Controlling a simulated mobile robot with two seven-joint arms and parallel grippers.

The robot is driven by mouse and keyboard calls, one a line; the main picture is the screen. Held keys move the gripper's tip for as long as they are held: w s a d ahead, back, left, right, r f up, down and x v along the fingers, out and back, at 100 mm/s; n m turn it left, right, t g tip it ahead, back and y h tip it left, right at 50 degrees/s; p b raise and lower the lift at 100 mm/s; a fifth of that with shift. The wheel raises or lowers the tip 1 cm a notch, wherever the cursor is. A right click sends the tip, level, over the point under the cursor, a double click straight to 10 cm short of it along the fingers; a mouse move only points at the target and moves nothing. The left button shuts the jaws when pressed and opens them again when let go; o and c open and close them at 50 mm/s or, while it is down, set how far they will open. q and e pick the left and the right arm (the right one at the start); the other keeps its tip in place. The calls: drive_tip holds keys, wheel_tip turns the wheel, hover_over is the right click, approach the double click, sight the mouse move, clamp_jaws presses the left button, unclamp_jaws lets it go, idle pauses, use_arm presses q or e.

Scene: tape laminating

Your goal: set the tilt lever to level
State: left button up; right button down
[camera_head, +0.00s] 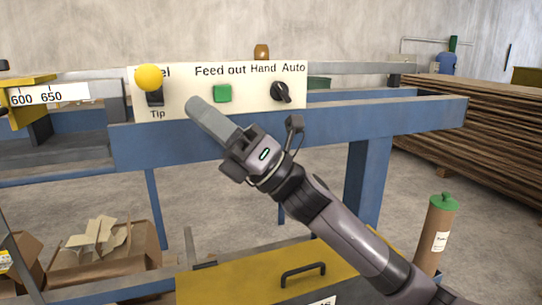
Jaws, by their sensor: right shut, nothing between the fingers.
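The tilt lever has a yellow ball knob (149,77) above a dark slot on the cream control panel (190,80). The knob is at the upper end and covers part of the upper label, of which "el" shows; "Tip" is printed below the slot. My right gripper (197,108) is shut and empty. Its fingertips appear to the right of the lever and a little lower, apart from the knob in the picture, in front of the panel's lower edge. My left gripper is not in view.
The panel also has a green "Feed out" button (222,93) and a black Hand/Auto knob (280,91). A blue beam (400,118) runs below it. A yellow-topped box (245,270) with a handle, a cardboard box (140,262) and a brown cylinder (434,240) stand lower down.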

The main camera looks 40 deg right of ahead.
drive_tip(key=s+d+f+b, duration=0.2)
drive_tip(key=s+d+f, duration=0.1)
drive_tip(key=s, duration=0.4)
drive_tip(key=shift+d+b, duration=0.4)
drive_tip(key=shift+d, duration=0.35)
